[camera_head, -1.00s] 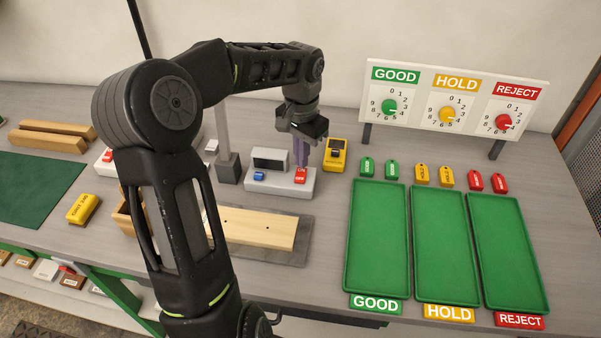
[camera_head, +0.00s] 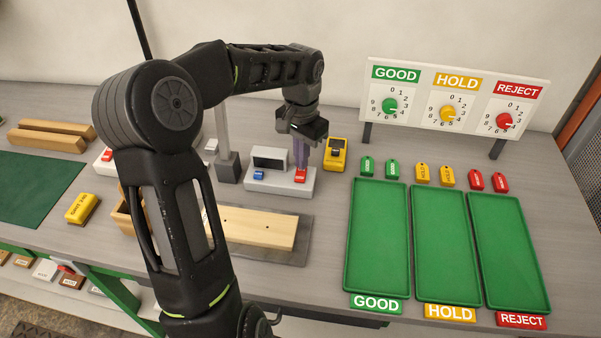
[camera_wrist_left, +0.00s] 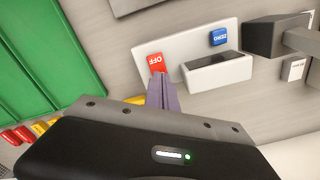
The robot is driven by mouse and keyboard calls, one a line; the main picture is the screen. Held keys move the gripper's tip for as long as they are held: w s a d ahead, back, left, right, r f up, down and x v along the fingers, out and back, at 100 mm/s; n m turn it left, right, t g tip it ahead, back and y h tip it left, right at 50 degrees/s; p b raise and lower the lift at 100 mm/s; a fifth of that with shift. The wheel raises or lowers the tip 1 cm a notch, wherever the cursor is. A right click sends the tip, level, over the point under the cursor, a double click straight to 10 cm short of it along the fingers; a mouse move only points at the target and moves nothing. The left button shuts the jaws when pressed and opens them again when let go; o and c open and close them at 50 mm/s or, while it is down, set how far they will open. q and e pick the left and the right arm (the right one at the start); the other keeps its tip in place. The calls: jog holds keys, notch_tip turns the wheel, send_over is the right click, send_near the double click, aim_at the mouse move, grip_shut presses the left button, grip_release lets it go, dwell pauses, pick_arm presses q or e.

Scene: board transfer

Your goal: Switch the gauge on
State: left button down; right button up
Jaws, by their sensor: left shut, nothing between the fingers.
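The gauge (camera_head: 283,186) is a light grey base with a dark blank display box, a blue button (camera_head: 259,175) and a red switch (camera_head: 300,175). In the left wrist view the red switch (camera_wrist_left: 156,62) reads OFF and the blue button (camera_wrist_left: 219,37) reads ZERO. My left gripper (camera_head: 302,160) is shut and empty, pointing down with its purple fingertips at the red switch. In the left wrist view the fingertips (camera_wrist_left: 160,80) reach the switch's edge; I cannot tell whether they press it. My right gripper is not in view.
A wooden board (camera_head: 255,229) lies on a grey plate in front of the gauge. A yellow device (camera_head: 335,155) stands close at its right. Three green trays (camera_head: 376,270) and a dial panel (camera_head: 455,95) are farther right. A grey post (camera_head: 228,167) stands left of the gauge.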

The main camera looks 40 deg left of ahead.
pick_arm(q)
jog(key=shift+f+b, duration=0.45)
jog(key=shift+f, duration=0.2)
jog(key=shift+s, duration=0.1)
jog(key=shift+r+p, duration=2.75)
jog(key=shift+r, duration=0.8)
